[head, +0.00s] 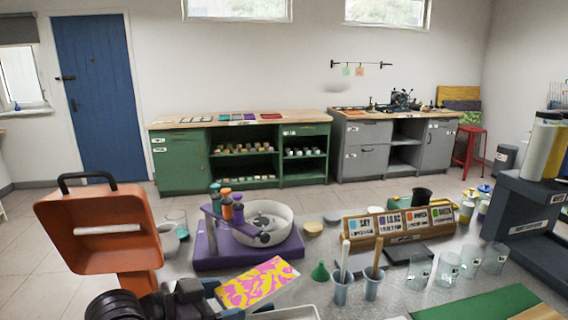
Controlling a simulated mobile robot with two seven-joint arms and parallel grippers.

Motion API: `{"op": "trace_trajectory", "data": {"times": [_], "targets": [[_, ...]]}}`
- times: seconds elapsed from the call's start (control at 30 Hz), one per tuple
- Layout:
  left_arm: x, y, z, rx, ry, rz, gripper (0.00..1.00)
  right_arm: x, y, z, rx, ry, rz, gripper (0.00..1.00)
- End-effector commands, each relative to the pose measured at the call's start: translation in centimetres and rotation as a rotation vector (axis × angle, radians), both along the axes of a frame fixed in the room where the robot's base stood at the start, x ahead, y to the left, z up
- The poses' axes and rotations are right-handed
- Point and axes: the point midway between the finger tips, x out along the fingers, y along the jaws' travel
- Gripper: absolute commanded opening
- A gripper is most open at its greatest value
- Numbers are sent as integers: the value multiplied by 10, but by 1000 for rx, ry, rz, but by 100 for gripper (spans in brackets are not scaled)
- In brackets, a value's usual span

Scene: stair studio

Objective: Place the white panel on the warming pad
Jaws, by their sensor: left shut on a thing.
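My left gripper (205,291) comes in at the bottom left and is shut on a flat panel (260,284). The panel's visible face carries a pink and yellow pattern, not plain white. It is tilted and held above the worktop, in front of the purple-based machine. A flat dark plate (427,247) lies in front of the labelled wooden rack; it may be the warming pad, but I cannot tell. The panel is to the left of this plate and apart from it. My right gripper is not in view.
A purple machine with a white bowl (264,219) stands behind the panel. A green funnel (320,272), cups with tools (343,288), and several clear beakers (420,271) stand to the right. A green mat (490,304) lies front right. An orange handled object (100,235) stands left.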

Motion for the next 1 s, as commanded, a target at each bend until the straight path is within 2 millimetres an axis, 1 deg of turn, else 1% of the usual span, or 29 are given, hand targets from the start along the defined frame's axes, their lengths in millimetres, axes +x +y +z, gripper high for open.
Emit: {"op": "trace_trajectory", "data": {"times": [0.27,0.47,0.8,1.0], "targets": [[2,15,-21,-3,2,208,50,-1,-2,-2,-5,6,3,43],[1,31,-34,-4,3,370,50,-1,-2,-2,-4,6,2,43],[-8,68,-54,-2,2,662,50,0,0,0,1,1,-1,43],[-16,87,-63,0,1,803,50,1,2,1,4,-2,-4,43]]}}
